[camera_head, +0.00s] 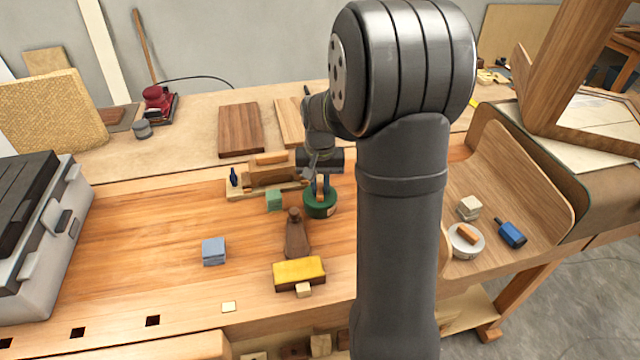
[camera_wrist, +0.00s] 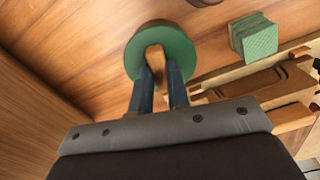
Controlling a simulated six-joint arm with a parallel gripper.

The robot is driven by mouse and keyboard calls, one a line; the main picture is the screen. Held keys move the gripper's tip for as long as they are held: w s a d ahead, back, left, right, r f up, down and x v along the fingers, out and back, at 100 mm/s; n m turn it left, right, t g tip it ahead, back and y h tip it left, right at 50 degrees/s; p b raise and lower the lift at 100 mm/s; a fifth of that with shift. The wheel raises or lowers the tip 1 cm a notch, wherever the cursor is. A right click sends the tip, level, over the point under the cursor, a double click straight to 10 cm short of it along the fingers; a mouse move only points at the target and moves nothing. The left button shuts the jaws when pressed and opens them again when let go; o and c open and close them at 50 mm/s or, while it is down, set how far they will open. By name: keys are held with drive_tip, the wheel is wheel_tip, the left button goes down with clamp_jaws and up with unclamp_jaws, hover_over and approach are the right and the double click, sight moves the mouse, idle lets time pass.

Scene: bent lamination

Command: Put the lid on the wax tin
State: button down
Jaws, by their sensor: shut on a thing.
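The lid, a green disc (camera_wrist: 183,52) with an upright wooden grip (camera_wrist: 155,58) on its middle, shows in the wrist view. My gripper (camera_wrist: 158,78) is shut on that wooden grip with its two blue fingers, from above. In the head view my gripper (camera_head: 322,186) reaches down to a green round body (camera_head: 319,211) with a tan patch on its side, which looks like the wax tin. It stands on the bench right of the green block. The lid hides the tin in the wrist view. I cannot tell whether the lid is seated or slightly above.
A green block (camera_head: 274,200) and a wooden plane (camera_head: 270,173) stand close left of the tin. A pale round thing (camera_head: 461,250) stands right.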

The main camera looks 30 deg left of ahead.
drive_tip(key=shift+f, duration=0.1)
drive_tip(key=c, duration=1.3)
unclamp_jaws()
drive_tip(key=shift+o, duration=0.5)
drive_tip(key=o, duration=0.3)
drive_tip(key=shift+r, duration=4.05)
drive_tip(key=shift+f, duration=0.1)
